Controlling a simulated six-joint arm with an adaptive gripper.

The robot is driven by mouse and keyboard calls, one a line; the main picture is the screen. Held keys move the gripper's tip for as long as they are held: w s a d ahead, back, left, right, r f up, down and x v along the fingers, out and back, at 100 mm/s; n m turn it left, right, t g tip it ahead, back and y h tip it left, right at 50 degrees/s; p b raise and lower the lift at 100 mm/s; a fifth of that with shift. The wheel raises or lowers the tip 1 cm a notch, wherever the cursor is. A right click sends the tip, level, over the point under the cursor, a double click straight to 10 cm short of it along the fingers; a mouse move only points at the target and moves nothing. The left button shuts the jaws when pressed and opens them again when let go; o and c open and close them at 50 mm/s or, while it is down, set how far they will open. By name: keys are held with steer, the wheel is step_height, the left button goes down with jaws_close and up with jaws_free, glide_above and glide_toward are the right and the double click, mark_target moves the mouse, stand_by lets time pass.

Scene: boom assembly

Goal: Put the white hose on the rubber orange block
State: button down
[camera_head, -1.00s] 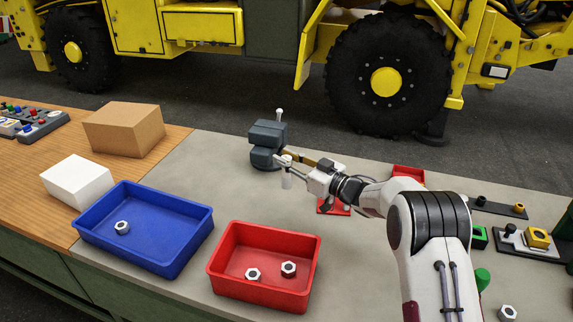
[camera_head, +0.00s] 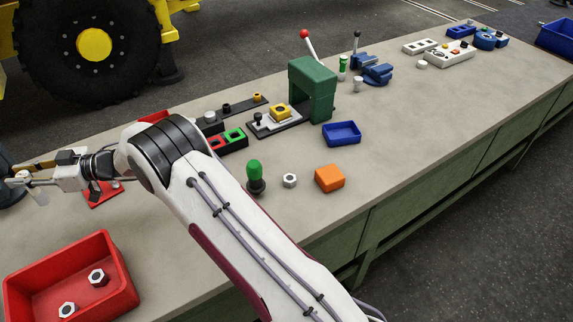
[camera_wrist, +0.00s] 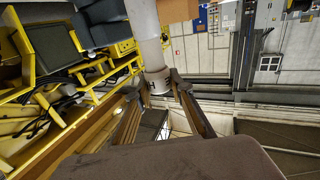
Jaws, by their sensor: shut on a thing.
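My gripper (camera_wrist: 156,86) is shut on the white hose (camera_wrist: 145,28), a pale cylinder gripped near one end in the wrist view. The rubber orange block (camera_head: 330,178) sits on the table right of my arm, far from the gripper. Its top is bare.
A green-capped knob (camera_head: 255,175) and a hex nut (camera_head: 290,181) stand left of the orange block. A blue tray (camera_head: 342,133) and a green press (camera_head: 313,88) are behind it. A red bin (camera_head: 120,290) is at lower left. The table right of the block is clear.

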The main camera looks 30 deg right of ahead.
steer(key=w+d+r+m+t+h, duration=0.1)
steer(key=w+d, duration=0.2)
steer(key=d, duration=0.4)
steer(key=w+d+r+m+t+h, duration=0.1)
steer(key=w+d+r+t, duration=0.15)
steer(key=d, duration=0.35)
steer(key=d+r+m+t+h, duration=0.2)
steer(key=d+m+t+h, duration=0.35)
steer(key=d, duration=3.35)
steer(key=s+d+m+t+h, duration=0.1)
steer(key=s+d+m+h, duration=0.15)
steer(key=s+d, duration=0.75)
steer(key=s+d+m+t+h, duration=0.1)
steer(key=s+d+h, duration=0.2)
steer(key=s+d, duration=0.7)
steer(key=s+d+m+h, duration=0.1)
steer(key=s+d+h, duration=0.1)
steer(key=s+d, duration=0.55)
steer(key=s+a+f+y, duration=0.1)
steer(key=s+a, duration=0.3)
steer(key=a, duration=0.2)
steer(key=shift+s+a, duration=0.3)
steer(key=shift+s, duration=0.1)
steer(key=shift+f, duration=0.1)
